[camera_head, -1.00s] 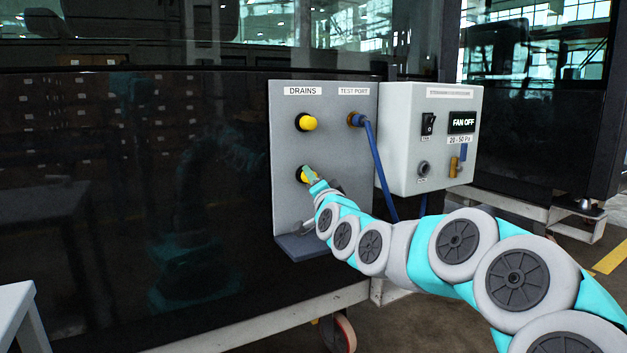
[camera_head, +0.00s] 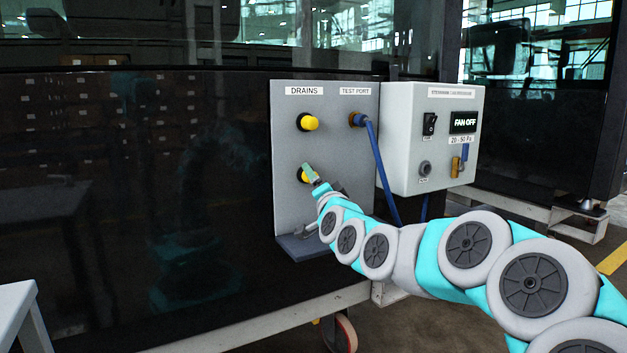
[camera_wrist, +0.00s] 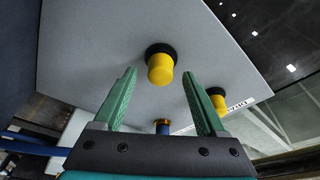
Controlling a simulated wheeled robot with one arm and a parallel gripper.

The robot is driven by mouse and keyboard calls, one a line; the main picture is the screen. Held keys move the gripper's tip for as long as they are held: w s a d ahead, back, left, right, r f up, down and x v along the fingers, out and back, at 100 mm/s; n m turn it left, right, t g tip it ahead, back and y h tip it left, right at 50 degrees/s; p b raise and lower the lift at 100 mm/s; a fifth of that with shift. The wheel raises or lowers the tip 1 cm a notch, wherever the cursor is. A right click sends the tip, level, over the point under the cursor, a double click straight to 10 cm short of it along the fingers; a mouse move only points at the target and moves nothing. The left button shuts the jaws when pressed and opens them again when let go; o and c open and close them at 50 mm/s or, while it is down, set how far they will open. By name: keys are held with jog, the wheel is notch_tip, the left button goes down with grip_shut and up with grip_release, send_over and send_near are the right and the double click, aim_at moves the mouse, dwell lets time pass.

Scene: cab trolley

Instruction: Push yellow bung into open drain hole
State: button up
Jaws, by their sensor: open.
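The lower yellow bung (camera_head: 303,177) sits in a black-rimmed drain hole on the grey panel (camera_head: 290,215). My gripper (camera_head: 308,171) is in front of it and partly covers it. In the wrist view this bung (camera_wrist: 160,69) stands in its black ring, between my open fingertips (camera_wrist: 159,74) in the picture. I see no finger touching it. The upper yellow bung (camera_head: 309,123) sits in the other black ring under the DRAINS label (camera_head: 304,91); it also shows at the right of the wrist view (camera_wrist: 217,101). No empty drain hole is in view.
A blue hose (camera_head: 380,170) hangs from the test port (camera_head: 356,119), right of the bungs. A white box (camera_head: 400,130) reading FAN OFF adjoins on the right. A small ledge (camera_head: 305,247) juts out below the panel. A white surface (camera_head: 15,300) stands at lower left.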

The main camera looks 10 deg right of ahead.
jog(key=s, duration=0.6)
jog(key=shift+s+d+f, duration=0.15)
jog(key=shift+d+f, duration=0.15)
jog(key=shift+f, duration=0.15)
jog(key=o, duration=0.4)
jog(key=shift+b, duration=0.3)
jog(key=shift+s+d+b, duration=0.45)
jog(key=shift+s+b, duration=0.35)
jog(key=shift+s, duration=0.6)
jog(key=shift+s+d+b, duration=0.5)
jog(key=shift+s+b, duration=0.35)
jog(key=shift+s, duration=0.6)
jog(key=shift+s+d+b, duration=0.45)
jog(key=shift+s+b, duration=0.35)
jog(key=shift+s, duration=0.6)
jog(key=shift+a, duration=0.1)
